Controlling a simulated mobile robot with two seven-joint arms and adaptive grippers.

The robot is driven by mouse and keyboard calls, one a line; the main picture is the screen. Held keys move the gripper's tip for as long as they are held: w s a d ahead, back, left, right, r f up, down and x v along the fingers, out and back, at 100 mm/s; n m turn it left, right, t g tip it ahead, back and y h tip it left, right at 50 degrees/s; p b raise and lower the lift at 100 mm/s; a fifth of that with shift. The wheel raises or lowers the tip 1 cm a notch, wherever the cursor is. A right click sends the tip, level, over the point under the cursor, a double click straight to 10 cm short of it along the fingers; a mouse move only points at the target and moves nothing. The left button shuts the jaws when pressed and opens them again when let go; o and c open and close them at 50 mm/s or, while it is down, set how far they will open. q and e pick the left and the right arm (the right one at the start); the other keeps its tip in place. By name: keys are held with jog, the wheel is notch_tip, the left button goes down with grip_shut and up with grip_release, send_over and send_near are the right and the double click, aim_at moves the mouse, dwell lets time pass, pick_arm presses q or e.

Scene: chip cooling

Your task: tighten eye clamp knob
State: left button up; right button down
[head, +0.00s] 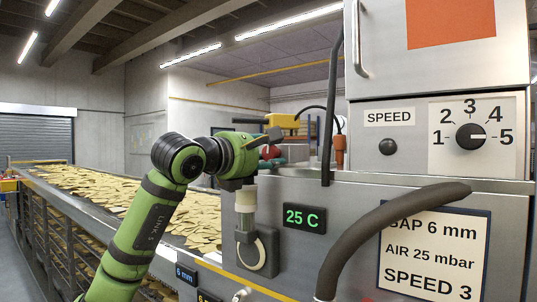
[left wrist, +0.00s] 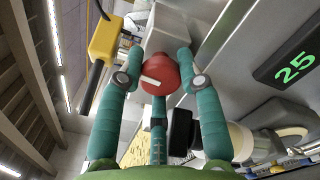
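A red clamp knob (head: 271,152) sits at the end of my left gripper (head: 270,153) in the head view, partly hidden by the fingers. In the left wrist view the knob (left wrist: 157,74) is round with a pale mark on its face. The teal fingers of my left gripper (left wrist: 160,72) stand around it, one on each side and one below. Whether they press on it I cannot tell. A yellow sensor eye (head: 285,122) is just behind the knob, and it also shows upper left in the left wrist view (left wrist: 105,38). My right gripper is in neither view.
A steel cabinet with a speed dial (head: 470,136) stands at the right. A thick dark hose (head: 385,232) arches in front of it. A 25 C display (head: 304,217) is below the knob area. A conveyor carries many chips (head: 120,190) at the left.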

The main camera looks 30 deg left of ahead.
pick_arm(q)
jog(key=shift+f, duration=0.1)
jog(key=shift+n+b, duration=0.3)
jog(key=shift+n, duration=0.6)
jog(key=o, duration=1.2)
jog(key=shift+c, duration=0.2)
